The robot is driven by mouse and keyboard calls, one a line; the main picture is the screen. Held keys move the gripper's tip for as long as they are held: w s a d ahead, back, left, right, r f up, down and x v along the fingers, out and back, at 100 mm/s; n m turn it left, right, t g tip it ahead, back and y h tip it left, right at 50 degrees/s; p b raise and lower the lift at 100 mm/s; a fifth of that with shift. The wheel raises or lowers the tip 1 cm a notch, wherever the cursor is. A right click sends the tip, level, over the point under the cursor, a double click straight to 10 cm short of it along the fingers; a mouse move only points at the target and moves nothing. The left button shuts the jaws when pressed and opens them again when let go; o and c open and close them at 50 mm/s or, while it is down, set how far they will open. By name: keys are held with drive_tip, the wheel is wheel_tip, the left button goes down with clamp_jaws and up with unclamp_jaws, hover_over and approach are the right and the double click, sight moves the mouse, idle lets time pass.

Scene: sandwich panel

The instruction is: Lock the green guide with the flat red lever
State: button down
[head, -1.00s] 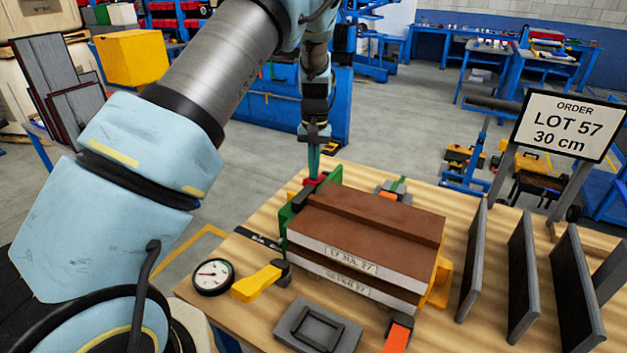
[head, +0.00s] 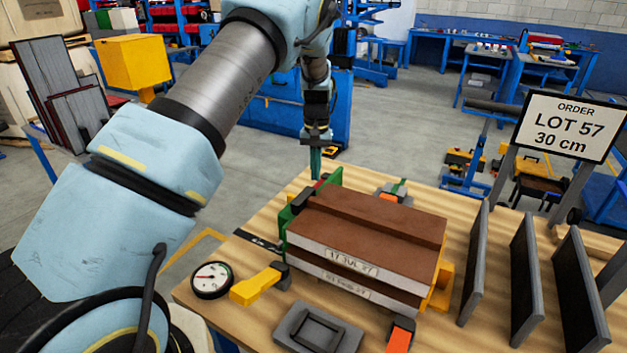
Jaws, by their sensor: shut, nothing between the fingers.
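The green guide (head: 283,221) stands along the left end of the stacked brown-topped panels (head: 372,216), and its upper corner shows behind them. A small red part, likely the flat red lever (head: 320,184), shows at the guide's far end, just under my fingers. It is small and partly hidden, so I cannot tell how it is turned. My gripper (head: 315,176) points straight down beside the guide's far corner, its teal fingers shut with nothing between them. I cannot tell whether the fingertips touch the red part.
A yellow-handled clamp (head: 260,284) and a round gauge (head: 211,280) lie at the front left. A grey tray (head: 317,329) and an orange-handled clamp (head: 399,338) are in front. Dark upright plates (head: 474,262) stand at the right, by the order sign (head: 563,127).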

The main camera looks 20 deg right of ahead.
drive_tip(key=shift+r, duration=0.1)
wheel_tip(320, 180, up, 11)
drive_tip(key=w+b, duration=0.1)
drive_tip(key=b, duration=0.3)
drive_tip(key=shift+d+f, duration=0.2)
drive_tip(key=shift+d, duration=0.1)
drive_tip(key=s+a+n+t+h, duration=0.1)
drive_tip(key=s+a+n, duration=0.15)
drive_tip(key=a, duration=1.95)
drive_tip(key=s+a+f+n+t, duration=0.1)
drive_tip(key=s+a+f+n, duration=0.1)
drive_tip(key=s+a, duration=1.3)
drive_tip(key=shift+s+f+t, duration=0.25)
drive_tip(key=shift+t, duration=0.05)
drive_tip(key=shift+n, duration=0.25)
